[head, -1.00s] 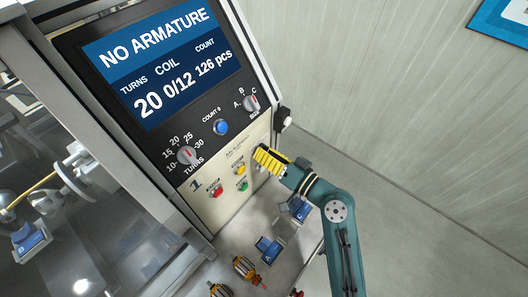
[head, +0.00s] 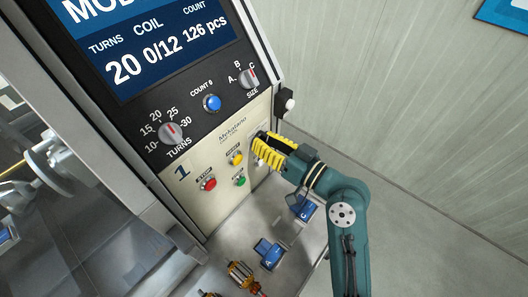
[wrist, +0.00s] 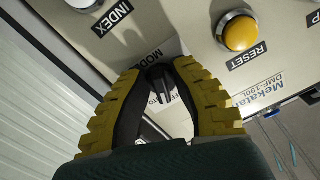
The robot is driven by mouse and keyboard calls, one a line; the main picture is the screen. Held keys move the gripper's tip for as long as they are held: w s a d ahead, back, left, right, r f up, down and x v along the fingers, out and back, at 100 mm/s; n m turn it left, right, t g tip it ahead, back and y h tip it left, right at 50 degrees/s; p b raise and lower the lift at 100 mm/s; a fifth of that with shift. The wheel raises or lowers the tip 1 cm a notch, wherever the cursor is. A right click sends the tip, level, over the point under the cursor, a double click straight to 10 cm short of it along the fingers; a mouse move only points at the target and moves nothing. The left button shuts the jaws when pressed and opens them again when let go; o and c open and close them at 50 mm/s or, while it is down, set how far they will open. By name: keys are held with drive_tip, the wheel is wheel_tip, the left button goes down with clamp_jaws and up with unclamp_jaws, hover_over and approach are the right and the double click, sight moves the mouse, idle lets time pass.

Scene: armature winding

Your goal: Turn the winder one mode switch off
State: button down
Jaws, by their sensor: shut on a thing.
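The winder one panel (head: 220,165) is cream and carries the number 1. The mode switch (wrist: 158,84) is a small dark knob under a partly covered "MOD" label in the wrist view. My gripper (wrist: 158,92), with yellow ribbed fingers, is shut on it, one finger on each side. In the head view my gripper (head: 260,150) is at the panel's right part and hides the switch. The switch's exact position cannot be read.
A yellow reset button (head: 236,158) sits close left of my gripper, with a green button (head: 240,181) and red stop button (head: 208,184) nearby. Above are the size knob (head: 248,78) and blue count button (head: 212,103). Blue lettered blocks (head: 268,252) and armatures (head: 241,275) lie below.

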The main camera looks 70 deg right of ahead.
drive_tip(key=n+b, duration=0.1)
drive_tip(key=b, duration=0.1)
drive_tip(key=n+b, duration=0.1)
drive_tip(key=b, duration=0.1)
drive_tip(key=shift+f+n, duration=0.35)
drive_tip(key=shift+n, duration=0.05)
drive_tip(key=shift+r+n+b, duration=0.15)
drive_tip(key=shift+n+b, duration=0.55)
drive_tip(key=c, duration=1.1)
unclamp_jaws()
drive_tip(key=shift+d+r, duration=0.1)
drive_tip(key=v, duration=1.2)
